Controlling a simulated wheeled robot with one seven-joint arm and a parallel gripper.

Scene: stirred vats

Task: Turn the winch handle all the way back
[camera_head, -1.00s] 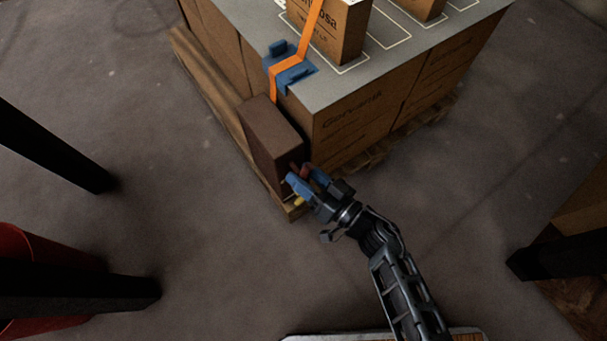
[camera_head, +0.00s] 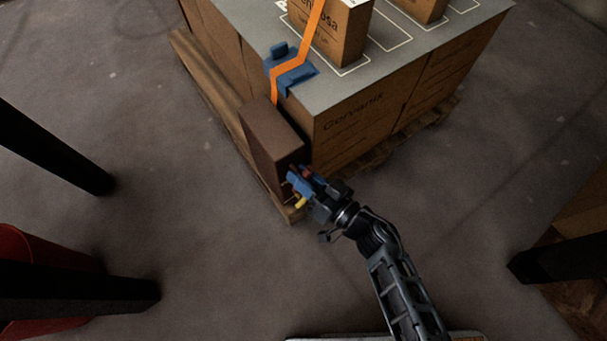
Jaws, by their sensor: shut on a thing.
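The winch is a brown box (camera_head: 268,143) at the near left corner of the loaded pallet, and an orange strap (camera_head: 287,71) runs down to it over a blue corner piece (camera_head: 288,71). My gripper (camera_head: 300,180), with blue fingers, is at the winch's front face. It is shut on the winch handle, which is mostly hidden by the fingers. A small yellow part (camera_head: 300,202) shows just below the fingers. A small reddish part (camera_head: 307,169) shows beside them; I cannot tell which part is the handle's grip.
Cartons (camera_head: 350,125) under a grey top sheet (camera_head: 355,85) stand on a wooden pallet (camera_head: 205,85). Dark posts stand at left (camera_head: 60,150) and right (camera_head: 560,258). A red drum (camera_head: 30,250) is at lower left. The floor around the pallet's front is clear.

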